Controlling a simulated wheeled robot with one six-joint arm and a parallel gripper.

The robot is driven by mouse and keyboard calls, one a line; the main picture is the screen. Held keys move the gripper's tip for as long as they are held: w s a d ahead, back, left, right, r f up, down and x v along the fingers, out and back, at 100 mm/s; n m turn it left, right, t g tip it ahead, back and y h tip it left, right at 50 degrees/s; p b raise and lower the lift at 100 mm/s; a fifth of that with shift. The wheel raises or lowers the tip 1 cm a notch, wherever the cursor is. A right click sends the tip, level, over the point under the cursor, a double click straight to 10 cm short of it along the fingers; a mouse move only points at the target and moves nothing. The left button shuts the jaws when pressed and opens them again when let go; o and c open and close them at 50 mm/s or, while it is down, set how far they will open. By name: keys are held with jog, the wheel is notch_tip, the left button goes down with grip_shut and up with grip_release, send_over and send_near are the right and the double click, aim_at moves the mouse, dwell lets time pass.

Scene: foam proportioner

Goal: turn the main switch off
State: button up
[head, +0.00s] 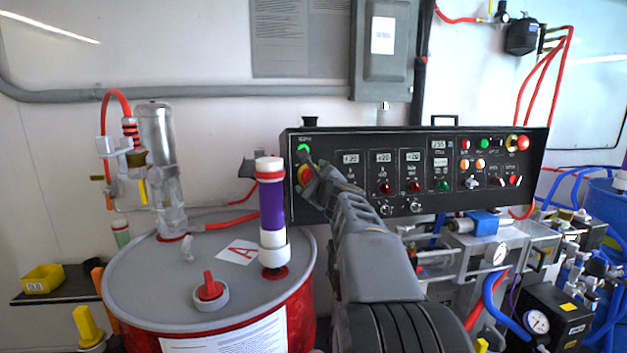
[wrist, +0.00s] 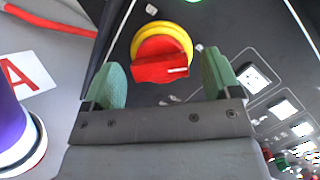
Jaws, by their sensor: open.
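The main switch is a red rotary knob on a yellow ring at the left end of the black control panel. In the wrist view the red knob (wrist: 160,62) sits between my two green fingertips, ahead of them, with its white mark at the right end of a roughly level handle. In the head view the switch (head: 304,174) is partly hidden by my gripper (head: 313,186), which is right in front of it. My gripper (wrist: 166,82) is open, one finger on each side of the knob. I cannot tell whether the fingers touch it.
The black control panel (head: 465,202) carries several displays, knobs and buttons to the right. A red drum with a grey lid (head: 140,275) and a purple-and-white cylinder (head: 271,212) stand close to the left of my arm. A grey electrical box (head: 384,75) hangs above.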

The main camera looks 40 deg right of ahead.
jog(key=c, duration=0.9)
jog(key=shift+n, duration=0.3)
jog(key=n+g, duration=0.1)
jog(key=n, duration=0.4)
jog(key=n+g+y, duration=0.1)
jog(key=n, duration=0.5)
jog(key=n+g, duration=0.1)
jog(key=n, duration=0.4)
jog(key=shift+r+n+g+y, duration=0.25)
jog(key=shift+n+g+y, duration=0.05)
jog(key=shift+g, duration=0.1)
jog(key=shift+n+p, duration=0.3)
